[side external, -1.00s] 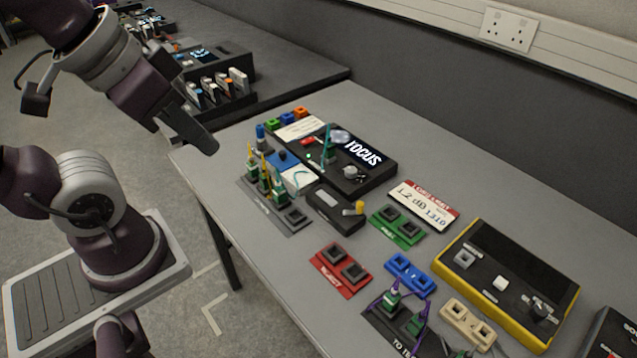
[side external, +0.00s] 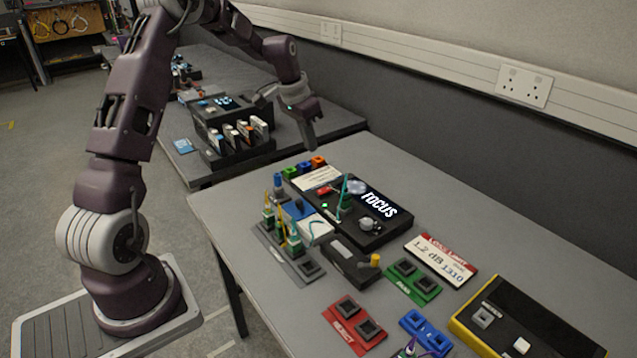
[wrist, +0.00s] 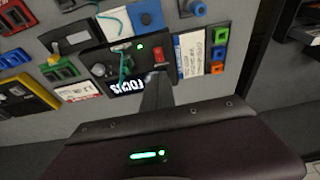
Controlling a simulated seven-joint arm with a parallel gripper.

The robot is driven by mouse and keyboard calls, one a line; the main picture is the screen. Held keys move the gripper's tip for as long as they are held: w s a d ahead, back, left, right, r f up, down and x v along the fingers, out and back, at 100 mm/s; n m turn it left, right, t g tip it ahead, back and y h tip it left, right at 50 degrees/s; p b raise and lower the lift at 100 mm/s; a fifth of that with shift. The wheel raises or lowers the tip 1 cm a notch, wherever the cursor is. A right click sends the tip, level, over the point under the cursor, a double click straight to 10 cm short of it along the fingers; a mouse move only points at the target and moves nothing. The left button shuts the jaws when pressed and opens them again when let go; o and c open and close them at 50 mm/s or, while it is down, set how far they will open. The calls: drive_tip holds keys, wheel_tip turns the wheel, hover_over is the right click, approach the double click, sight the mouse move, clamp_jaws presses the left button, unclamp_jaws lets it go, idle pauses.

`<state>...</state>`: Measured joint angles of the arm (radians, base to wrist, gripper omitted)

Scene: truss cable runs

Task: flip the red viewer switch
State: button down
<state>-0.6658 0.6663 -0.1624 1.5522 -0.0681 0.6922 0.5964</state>
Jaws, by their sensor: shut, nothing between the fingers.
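The red switch (side external: 326,189) is a small rocker on the far left part of the black viewer box (side external: 362,239) marked FOCUS. In the wrist view the red switch (wrist: 159,54) shows clearly, beside a green light (wrist: 140,46). Which way the rocker is tipped is too small to tell. My gripper (side external: 312,147) hangs above the table behind the viewer box, pointing down, apart from the switch. In the wrist view my gripper (wrist: 157,78) shows as one closed dark shape below the switch in the picture. It is shut and holds nothing.
A teal cable (side external: 345,190) stands up from the viewer box near the switch. Small coloured blocks (side external: 304,168) and a label card (side external: 318,178) lie at its far end. A fibre rack (side external: 290,250) stands on the left.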

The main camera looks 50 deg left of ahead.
sight(320, 191)
drive_tip(key=shift+f, duration=0.1)
drive_tip(key=x, duration=0.8)
drive_tip(key=s+x, duration=0.1)
drive_tip(key=x, duration=0.4)
drive_tip(key=shift+d+f, duration=0.1)
drive_tip(key=shift+f, duration=0.35)
drive_tip(key=shift+s+f, duration=0.15)
drive_tip(key=shift+f, duration=0.15)
drive_tip(key=shift+w+r, duration=0.3)
drive_tip(key=shift+w, duration=0.45)
